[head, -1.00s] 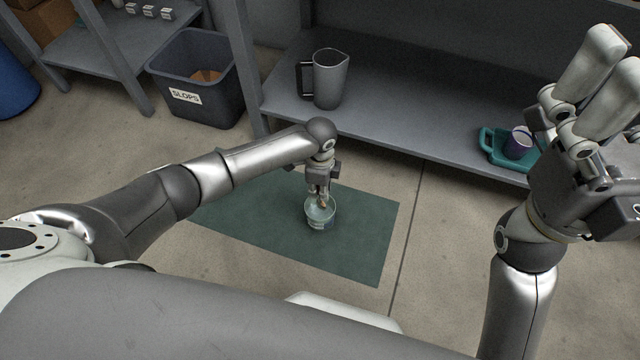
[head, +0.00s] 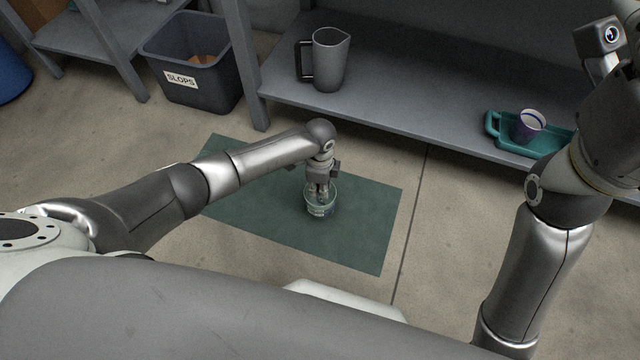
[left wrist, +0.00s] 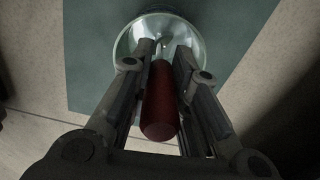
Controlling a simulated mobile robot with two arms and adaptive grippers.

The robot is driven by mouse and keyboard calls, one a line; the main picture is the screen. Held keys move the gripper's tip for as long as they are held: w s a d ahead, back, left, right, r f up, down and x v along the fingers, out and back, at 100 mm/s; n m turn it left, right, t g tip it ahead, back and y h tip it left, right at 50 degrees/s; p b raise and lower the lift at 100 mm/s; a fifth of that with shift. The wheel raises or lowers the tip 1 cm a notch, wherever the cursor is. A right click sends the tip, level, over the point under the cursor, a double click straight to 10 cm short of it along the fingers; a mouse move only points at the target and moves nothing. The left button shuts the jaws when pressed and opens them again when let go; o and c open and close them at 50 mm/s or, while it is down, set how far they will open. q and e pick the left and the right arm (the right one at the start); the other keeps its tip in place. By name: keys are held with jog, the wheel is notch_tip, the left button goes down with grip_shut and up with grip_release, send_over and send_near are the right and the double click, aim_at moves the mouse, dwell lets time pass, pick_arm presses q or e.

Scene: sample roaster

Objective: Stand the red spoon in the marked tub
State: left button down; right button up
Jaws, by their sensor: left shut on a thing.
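The tub (head: 321,209) is a small clear-walled round container on the green mat (head: 360,235). In the left wrist view the tub's rim (left wrist: 121,48) rings the far end of the red spoon. My left gripper (head: 320,188) points down over the tub, its fingers at or inside the opening. In the left wrist view my left gripper (left wrist: 160,70) is shut on the red spoon (left wrist: 160,105), whose dark red handle lies between the fingers. The spoon's lower end is partly hidden; I cannot tell if it touches the bottom. My right gripper (head: 602,45) is partly cut off at the upper right.
A dark bin marked SLOPS (head: 195,95) stands at the back left. The mat around the tub is clear.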

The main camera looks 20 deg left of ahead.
pick_arm(q)
jog(key=c, duration=1.3)
grip_release()
notch_tip(320, 180, up, 12)
jog(key=shift+d, duration=0.1)
